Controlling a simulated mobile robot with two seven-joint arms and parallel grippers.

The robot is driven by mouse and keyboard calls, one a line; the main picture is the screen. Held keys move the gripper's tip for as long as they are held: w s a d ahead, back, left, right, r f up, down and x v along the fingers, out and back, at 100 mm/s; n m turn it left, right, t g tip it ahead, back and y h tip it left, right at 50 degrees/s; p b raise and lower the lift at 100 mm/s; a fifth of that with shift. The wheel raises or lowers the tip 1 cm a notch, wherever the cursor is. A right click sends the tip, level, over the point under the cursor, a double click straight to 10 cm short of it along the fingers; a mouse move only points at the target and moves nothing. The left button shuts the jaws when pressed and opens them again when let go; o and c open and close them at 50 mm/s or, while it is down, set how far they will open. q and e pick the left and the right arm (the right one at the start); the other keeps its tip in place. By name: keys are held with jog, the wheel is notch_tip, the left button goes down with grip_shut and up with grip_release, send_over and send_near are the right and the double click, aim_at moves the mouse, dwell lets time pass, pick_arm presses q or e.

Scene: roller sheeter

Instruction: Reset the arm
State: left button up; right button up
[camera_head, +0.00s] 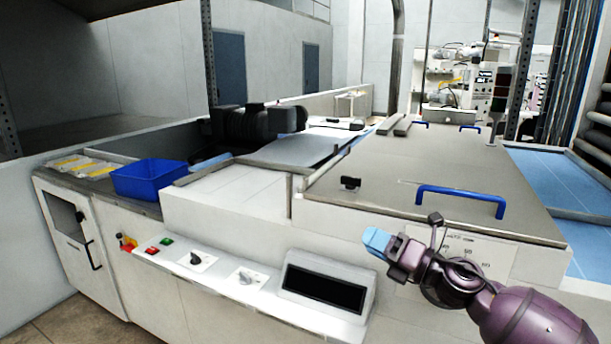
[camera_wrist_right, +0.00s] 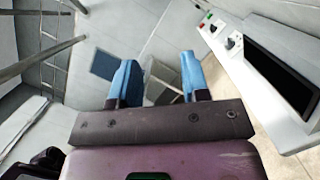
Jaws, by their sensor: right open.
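My right gripper (camera_head: 378,243) is in front of the machine at the right of the head view, with blue fingertips pointing left. In the right wrist view the gripper (camera_wrist_right: 158,80) is open, with a gap between its two blue fingers and nothing held. The white sheeter machine (camera_head: 225,208) fills the middle of the head view. Its control panel has knobs and a dark display (camera_head: 324,288), which lies to the left of and below the gripper. The display also shows at the right of the right wrist view (camera_wrist_right: 282,62). My left gripper is not in view.
A blue bin (camera_head: 150,180) and several packets (camera_head: 78,165) lie on the machine's left end. A grey lid (camera_head: 440,170) with a blue handle (camera_head: 460,197) is above and behind my right gripper. Open floor (camera_head: 50,325) shows at the lower left.

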jog(key=s+d+f+m+t+h, duration=0.2)
jog(key=s+d+f+m+h, duration=0.5)
jog(key=m, duration=0.7)
jog(key=s+d+f+m+t+h, duration=0.1)
jog(key=s+d+f+m+h, duration=0.3)
jog(key=s+f+m+h, duration=0.75)
jog(key=s+d+f+m+g+y, duration=0.1)
jog(key=s+d+f+m+g, duration=0.15)
jog(key=s+m+g, duration=0.55)
jog(key=s+d+f+m+g+y, duration=0.1)
jog(key=s+f+m+g, duration=0.25)
jog(key=s, duration=0.85)
jog(key=w+f+n+t, duration=0.1)
jog(key=w+f+t, duration=0.6)
jog(key=f, duration=0.3)
jog(key=shift+w+a+f+t, duration=0.25)
jog(key=shift+w+a+t, duration=0.05)
jog(key=shift+t, duration=0.45)
jog(key=shift+y, duration=0.25)
